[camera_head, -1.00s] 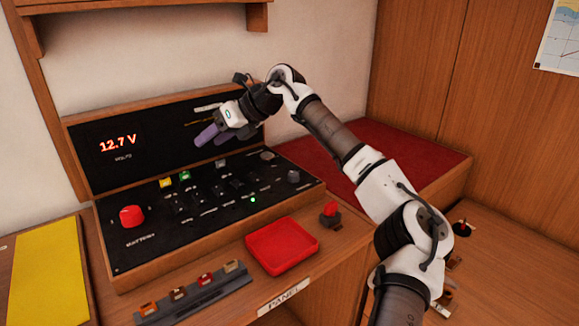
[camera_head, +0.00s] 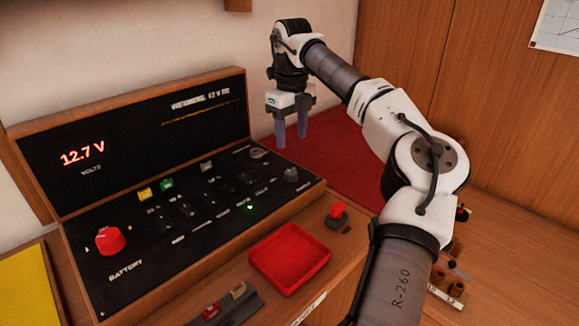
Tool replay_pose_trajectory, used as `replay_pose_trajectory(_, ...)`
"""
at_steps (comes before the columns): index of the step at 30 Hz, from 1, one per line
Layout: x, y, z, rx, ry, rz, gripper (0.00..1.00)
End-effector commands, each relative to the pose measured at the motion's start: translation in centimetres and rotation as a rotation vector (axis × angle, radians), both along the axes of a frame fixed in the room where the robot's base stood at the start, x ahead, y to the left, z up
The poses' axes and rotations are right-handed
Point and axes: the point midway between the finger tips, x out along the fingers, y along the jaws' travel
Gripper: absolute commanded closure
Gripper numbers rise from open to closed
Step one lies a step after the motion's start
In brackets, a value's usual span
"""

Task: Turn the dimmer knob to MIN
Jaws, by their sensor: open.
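A dark control panel (camera_head: 215,225) lies in a wooden frame. A small grey knob (camera_head: 290,175) sits near its right end, and a round grey part (camera_head: 258,153) lies just behind it. The labels are too small to read, so I cannot tell for certain which one is the dimmer. My gripper (camera_head: 291,138) points down, open and empty, its purple-grey fingers apart. In the picture it shows just above the grey knob, against the red cushion, and it touches nothing that I can see.
A red battery knob (camera_head: 110,240) is at the panel's left. The upright display (camera_head: 82,153) reads 12.7 V. A red tray (camera_head: 290,258) and a red-topped switch (camera_head: 337,212) stand in front. A red cushion (camera_head: 335,165) lies beyond the panel's right end.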

Motion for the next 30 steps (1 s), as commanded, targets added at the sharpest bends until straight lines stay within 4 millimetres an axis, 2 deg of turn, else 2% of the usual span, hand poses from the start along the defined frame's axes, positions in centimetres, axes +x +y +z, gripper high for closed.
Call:
replay_pose_trajectory(3, 0.0, 0.0, -2.8, 0.001, 0.004, 0.001, 0.48)
replay_pose_trajectory(9, 0.0, 0.1, -6.7, 0.002, 0.002, 0.001, 0.48)
replay_pose_trajectory(15, 0.0, 0.0, -9.3, 0.003, 0.001, 0.001, 0.48)
replay_pose_trajectory(19, 0.0, 0.1, -10.0, 0.001, 0.0, 0.0, 0.48)
replay_pose_trajectory(27, 0.0, 0.1, -10.1, 0.001, -0.001, 0.001, 0.48)
replay_pose_trajectory(30, 0.0, 0.1, -10.1, 0.002, -0.001, 0.001, 0.6)
